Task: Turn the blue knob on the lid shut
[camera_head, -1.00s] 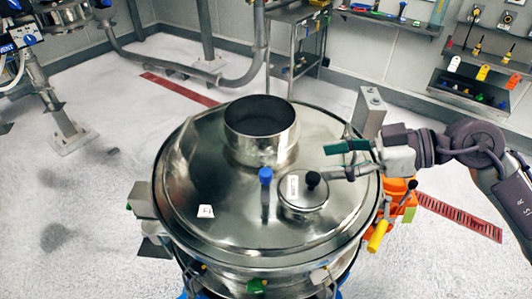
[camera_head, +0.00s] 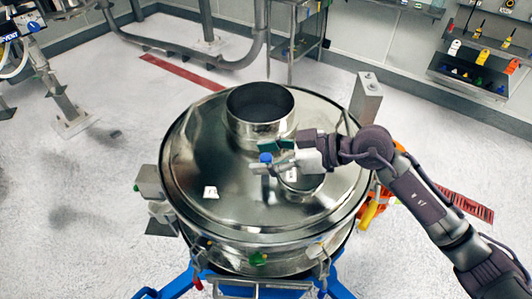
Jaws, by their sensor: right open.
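The blue knob (camera_head: 265,158) stands on top of a short post on the round steel lid (camera_head: 215,170) of the sifter. My right gripper (camera_head: 269,157) comes in from the right, with its green-tipped fingers at the knob. One finger lies behind the knob and another lies below or in front of it. The jaws are open, and I cannot tell if they touch the knob. The small round cap (camera_head: 304,192) right of the knob is partly hidden by my gripper. My left gripper is not in the view.
A wide open steel pipe collar (camera_head: 260,112) rises from the lid just behind my gripper. A grey box on a post (camera_head: 366,98) stands behind right. Orange equipment (camera_head: 376,203) stands low to the right. Tool shelves (camera_head: 475,70) hang on the far wall.

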